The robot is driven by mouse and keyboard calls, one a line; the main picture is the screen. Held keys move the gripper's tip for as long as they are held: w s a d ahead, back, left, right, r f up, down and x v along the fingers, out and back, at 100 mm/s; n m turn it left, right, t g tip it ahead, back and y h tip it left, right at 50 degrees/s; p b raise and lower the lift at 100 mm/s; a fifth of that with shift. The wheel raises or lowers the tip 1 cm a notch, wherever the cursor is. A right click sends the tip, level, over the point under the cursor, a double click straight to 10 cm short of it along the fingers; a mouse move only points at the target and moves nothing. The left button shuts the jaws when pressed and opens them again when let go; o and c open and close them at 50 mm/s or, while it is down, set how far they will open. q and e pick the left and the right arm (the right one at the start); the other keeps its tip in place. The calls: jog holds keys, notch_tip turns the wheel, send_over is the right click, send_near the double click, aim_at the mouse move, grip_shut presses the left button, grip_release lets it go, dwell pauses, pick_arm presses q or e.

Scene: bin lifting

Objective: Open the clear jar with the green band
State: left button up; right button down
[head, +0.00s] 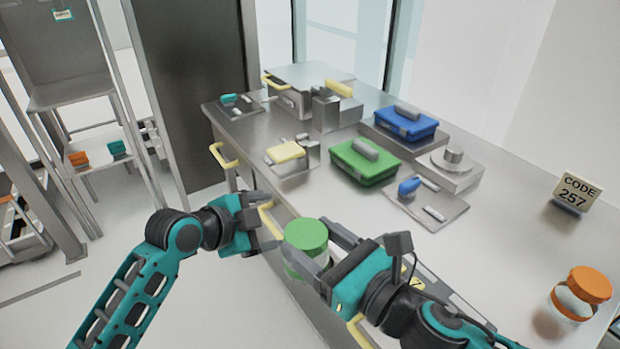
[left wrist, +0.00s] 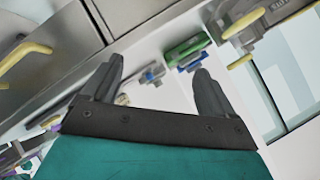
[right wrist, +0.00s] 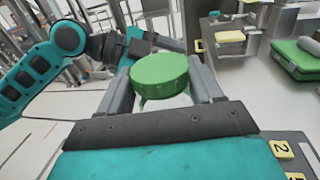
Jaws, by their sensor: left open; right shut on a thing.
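The clear jar with a green lid (head: 305,236) is held by my right gripper (head: 325,253) in the head view, near the front edge of the counter. In the right wrist view the green lid (right wrist: 160,76) sits on the jar between the fingers of my right gripper (right wrist: 165,88). My left gripper (head: 272,226) is open and empty, to the left of the jar and apart from it. In the left wrist view the fingers of my left gripper (left wrist: 157,82) are spread with nothing between them. The jar's lower part is mostly hidden by my right gripper.
A clear jar with an orange lid (head: 590,284) stands on the counter (head: 505,235) at the right. A green case (head: 364,162), a blue case (head: 405,124) and a code sign (head: 577,191) are further back. Yellow drawer handles (head: 224,156) stick out along the counter front.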

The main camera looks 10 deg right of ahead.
pick_arm(q)
jog(key=w+d+r+m+g, duration=0.1)
jog(key=d+r+m+g, duration=0.1)
jog(key=d+r+m, duration=0.4)
notch_tip(320, 180, up, 10)
jog(key=r+m+g+y, duration=0.1)
jog(key=m+g+y, duration=0.55)
jog(key=m, duration=1.65)
send_over(309, 231)
jog(key=shift+w+d+f+t+y, duration=0.25)
jog(key=shift+d+y, duration=0.1)
jog(key=shift+d, duration=0.05)
jog(key=shift+s+a+r+m+y, duration=0.2)
jog(key=shift+s+a+m+y, duration=0.1)
jog(key=shift+m+y, duration=0.1)
jog(key=shift+f, duration=0.25)
notch_tip(309, 231, down, 7)
jog(key=shift+a+f, duration=0.1)
jog(key=shift+f, duration=0.1)
jog(key=shift+c, duration=0.3)
